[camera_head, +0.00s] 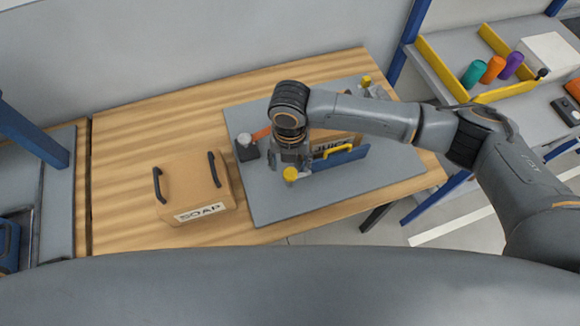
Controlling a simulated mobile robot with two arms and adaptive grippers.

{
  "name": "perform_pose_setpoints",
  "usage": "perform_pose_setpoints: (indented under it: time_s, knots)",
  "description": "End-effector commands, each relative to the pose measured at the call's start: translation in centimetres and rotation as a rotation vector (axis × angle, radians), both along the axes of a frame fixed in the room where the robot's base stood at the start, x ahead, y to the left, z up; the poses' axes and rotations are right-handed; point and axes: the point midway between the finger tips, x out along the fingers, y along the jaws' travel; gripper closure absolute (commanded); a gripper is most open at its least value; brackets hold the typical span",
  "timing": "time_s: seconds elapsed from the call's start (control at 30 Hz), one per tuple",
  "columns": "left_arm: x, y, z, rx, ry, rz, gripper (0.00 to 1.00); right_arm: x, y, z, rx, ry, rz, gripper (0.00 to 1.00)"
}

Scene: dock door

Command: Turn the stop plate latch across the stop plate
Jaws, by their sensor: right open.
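The blue stop plate (346,158) stands upright on the grey board (270,205), with a yellow handle (338,151) on its top edge. A box marked JUICE (327,147) is behind it, partly hidden by my arm. My right gripper (293,162) points down at the left end of the stop plate. It is open, and its fingertips are hard to make out. A yellow knob (290,174) shows right at the gripper. An orange-red bar (262,133) sticks out left of the gripper. I cannot tell which part is the latch. My left gripper is out of view.
A SOAP box (188,187) with two black handles stands on the wooden table (125,130) to the left. A grey-capped post (246,146) and another yellow knob (365,81) stand on the board. A side bench with coloured cylinders (492,69) is at the right.

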Motion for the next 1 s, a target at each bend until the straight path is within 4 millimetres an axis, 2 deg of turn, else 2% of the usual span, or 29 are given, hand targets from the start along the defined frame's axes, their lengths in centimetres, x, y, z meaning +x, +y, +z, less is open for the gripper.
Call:
perform_pose_setpoints:
  time_s: [0.03, 0.2, 0.4, 0.57, 1.0]
  knots:
    - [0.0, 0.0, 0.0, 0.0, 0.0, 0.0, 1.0, 0.1, 0.0, 1.3, 0.002, -0.003, 0.001, 0.42]
    - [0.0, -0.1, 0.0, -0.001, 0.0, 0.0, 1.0, 0.1, 0.0, 4.8, 0.001, -0.003, 0.001, 0.42]
    - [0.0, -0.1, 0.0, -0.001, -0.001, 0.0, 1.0, 0.0, 0.0, 7.3, -0.001, 0.0, 0.001, 0.42]
    - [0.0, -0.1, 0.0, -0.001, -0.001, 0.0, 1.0, 0.0, 0.0, 7.9, -0.001, -0.001, 0.0, 0.42]
    - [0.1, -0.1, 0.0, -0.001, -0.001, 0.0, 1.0, 0.0, 0.0, 7.9, -0.001, 0.0, 0.0, 0.42]
